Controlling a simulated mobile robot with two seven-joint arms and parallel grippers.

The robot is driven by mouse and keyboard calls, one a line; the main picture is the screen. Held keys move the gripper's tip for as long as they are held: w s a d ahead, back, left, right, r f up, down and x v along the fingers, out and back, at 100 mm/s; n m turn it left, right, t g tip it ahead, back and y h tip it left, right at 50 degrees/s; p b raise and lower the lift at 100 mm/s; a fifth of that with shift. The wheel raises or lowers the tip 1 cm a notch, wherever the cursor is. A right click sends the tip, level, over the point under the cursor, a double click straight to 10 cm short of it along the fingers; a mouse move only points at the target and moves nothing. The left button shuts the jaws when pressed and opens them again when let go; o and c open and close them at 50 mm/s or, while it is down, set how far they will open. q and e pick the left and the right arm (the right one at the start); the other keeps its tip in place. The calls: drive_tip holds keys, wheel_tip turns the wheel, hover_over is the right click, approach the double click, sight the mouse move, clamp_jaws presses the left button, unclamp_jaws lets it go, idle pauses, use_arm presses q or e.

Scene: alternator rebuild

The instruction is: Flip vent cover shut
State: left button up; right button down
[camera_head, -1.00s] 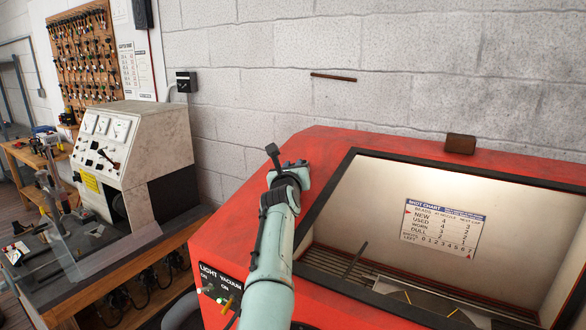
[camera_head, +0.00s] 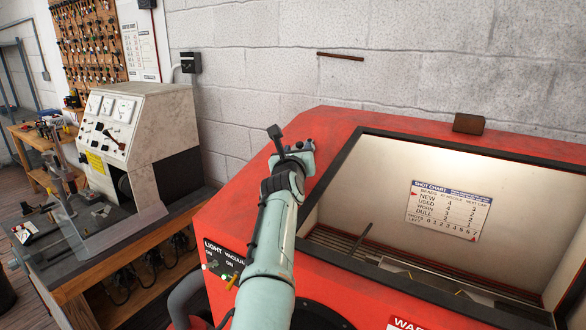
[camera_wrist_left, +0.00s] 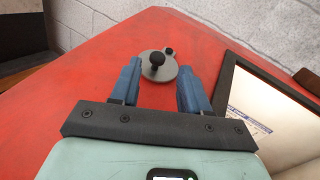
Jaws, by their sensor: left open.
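The vent cover, a grey round disc (camera_wrist_left: 150,71) with a black knob (camera_wrist_left: 157,59), shows on the red cabinet top in the left wrist view. A smaller dark knob or pivot (camera_wrist_left: 169,50) sits at its far edge. My left gripper (camera_wrist_left: 160,68) is open, with its blue fingers on either side of the disc in the picture. I cannot tell its height above the cover or whether it touches. In the head view my left gripper (camera_head: 292,143) is over the left part of the cabinet top, and I cannot make out the cover clearly there. My right gripper is not in view.
The red cabinet (camera_head: 345,122) has a large dark-framed window (camera_head: 345,170) to the right of the gripper. A small brown block (camera_head: 468,123) stands behind the frame. A block wall (camera_head: 260,60) rises behind. A test bench (camera_head: 150,115) stands at left.

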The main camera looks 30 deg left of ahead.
use_arm(q)
drive_tip(key=b+v, duration=0.2)
drive_tip(key=v, duration=0.5)
drive_tip(key=shift+s+d+f, duration=0.2)
drive_tip(key=shift+s+d+r+b, duration=0.2)
drive_tip(key=shift+s+b, duration=0.25)
drive_tip(key=shift+s, duration=0.25)
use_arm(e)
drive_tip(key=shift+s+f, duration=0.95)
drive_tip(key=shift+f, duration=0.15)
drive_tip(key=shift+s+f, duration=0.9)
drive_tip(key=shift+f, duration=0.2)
use_arm(q)
drive_tip(key=shift+f, duration=0.1)
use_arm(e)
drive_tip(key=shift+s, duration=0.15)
